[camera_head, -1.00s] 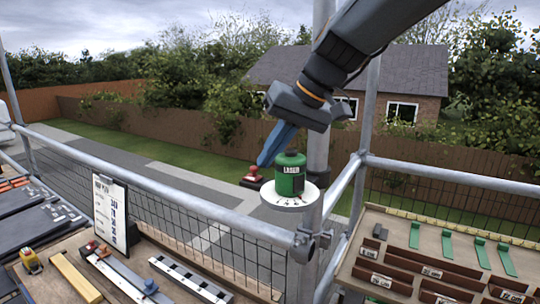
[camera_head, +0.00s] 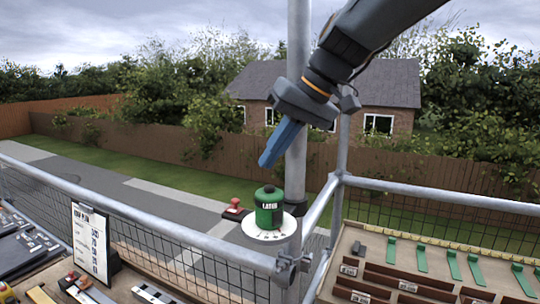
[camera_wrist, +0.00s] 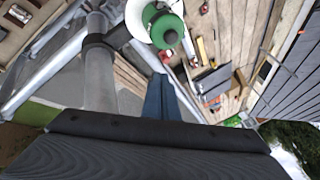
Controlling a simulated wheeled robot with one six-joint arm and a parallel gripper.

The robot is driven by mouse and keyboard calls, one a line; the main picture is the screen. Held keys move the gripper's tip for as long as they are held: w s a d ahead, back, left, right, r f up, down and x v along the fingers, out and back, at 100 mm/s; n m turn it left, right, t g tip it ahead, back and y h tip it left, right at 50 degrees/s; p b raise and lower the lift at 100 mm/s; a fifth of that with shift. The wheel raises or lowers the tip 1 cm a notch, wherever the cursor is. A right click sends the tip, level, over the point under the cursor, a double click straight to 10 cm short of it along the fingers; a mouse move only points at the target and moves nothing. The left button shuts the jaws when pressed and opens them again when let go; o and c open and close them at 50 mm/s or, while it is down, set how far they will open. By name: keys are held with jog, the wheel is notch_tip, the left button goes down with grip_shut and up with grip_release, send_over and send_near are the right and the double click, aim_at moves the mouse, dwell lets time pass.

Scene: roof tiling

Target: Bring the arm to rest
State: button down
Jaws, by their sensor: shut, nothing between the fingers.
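My gripper (camera_head: 266,163) hangs from the arm at the upper middle of the head view, its blue fingers closed together and pointing down. Nothing is held between them. The fingertips are above a green laser device (camera_head: 269,208) on a round white plate (camera_head: 254,234), with a gap between. In the wrist view the blue fingers (camera_wrist: 160,80) point toward the green laser (camera_wrist: 164,30) and its white plate (camera_wrist: 137,18).
A scaffold pole (camera_head: 298,110) stands close behind the gripper. Scaffold rails (camera_head: 440,200) cross at right. A clipboard (camera_head: 90,240) stands at left. A board with green pieces (camera_head: 421,258) and brown strips is at lower right.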

jog(key=shift+f, duration=0.1)
jog(key=s+d+f+m+h, duration=0.3)
jog(key=d+f+m+h, duration=0.1)
jog(key=d+f, duration=1.35)
jog(key=s+d+f+h+b, duration=0.1)
jog(key=s+d+f+b, duration=0.1)
jog(key=f, duration=0.6)
jog(key=s+d+f+m+h+b, duration=0.1)
jog(key=s+d+f+b, duration=0.2)
jog(key=f, duration=0.6)
jog(key=shift+s+d+f+m+b, duration=0.3)
jog(key=shift+s+d+b, duration=0.05)
jog(key=shift+s, duration=0.9)
